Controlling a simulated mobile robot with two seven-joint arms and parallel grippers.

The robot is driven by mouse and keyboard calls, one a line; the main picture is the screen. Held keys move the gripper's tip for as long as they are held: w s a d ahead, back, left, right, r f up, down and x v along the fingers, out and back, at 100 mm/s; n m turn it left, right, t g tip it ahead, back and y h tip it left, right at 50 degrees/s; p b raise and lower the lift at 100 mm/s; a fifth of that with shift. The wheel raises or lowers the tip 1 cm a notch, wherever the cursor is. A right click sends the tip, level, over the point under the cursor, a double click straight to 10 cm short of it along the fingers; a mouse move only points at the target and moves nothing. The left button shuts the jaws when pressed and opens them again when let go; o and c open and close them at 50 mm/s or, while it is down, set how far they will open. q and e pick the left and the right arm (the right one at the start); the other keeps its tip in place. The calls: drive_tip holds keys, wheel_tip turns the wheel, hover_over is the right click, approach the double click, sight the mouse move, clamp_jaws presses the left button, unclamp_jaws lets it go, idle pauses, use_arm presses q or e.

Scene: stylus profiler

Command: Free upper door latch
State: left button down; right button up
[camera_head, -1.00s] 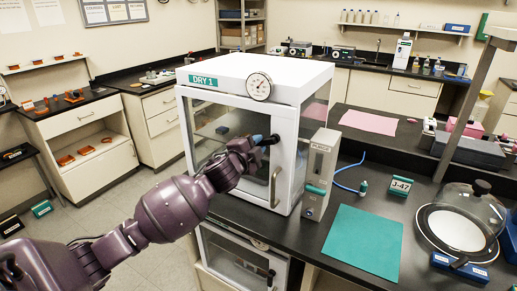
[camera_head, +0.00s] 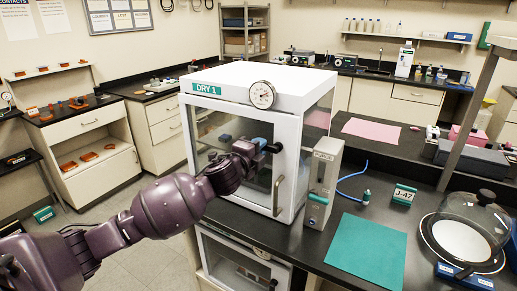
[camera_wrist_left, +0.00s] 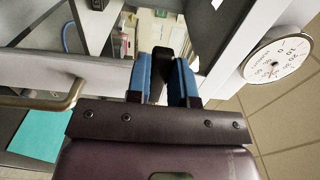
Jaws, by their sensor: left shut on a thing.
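The white DRY 1 cabinet (camera_head: 255,84) stands on the black bench with its glass-panelled front door (camera_head: 228,165) closed as far as I can see. The black upper door latch (camera_head: 273,148) sits at the door's upper right edge, above the metal handle (camera_head: 277,195). My left gripper (camera_head: 262,145) is at this latch. In the left wrist view, the blue fingers of the left gripper (camera_wrist_left: 163,78) are shut on the black latch (camera_wrist_left: 160,72), one on each side. The latch's base is partly hidden. My right gripper is out of view.
A grey upright box (camera_head: 322,180) stands close right of the cabinet. A teal mat (camera_head: 367,250), a J-47 card (camera_head: 403,195) and a glass dome (camera_head: 470,225) are farther right. A dial gauge (camera_head: 262,95) projects above the door. A second cabinet (camera_head: 240,262) is below.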

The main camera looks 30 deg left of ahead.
use_arm(q)
drive_tip(key=c, duration=1)
unclamp_jaws()
drive_tip(key=shift+s, duration=0.1)
drive_tip(key=s+b, duration=0.1)
drive_tip(key=s, duration=0.9)
drive_tip(key=shift+s+b, duration=0.35)
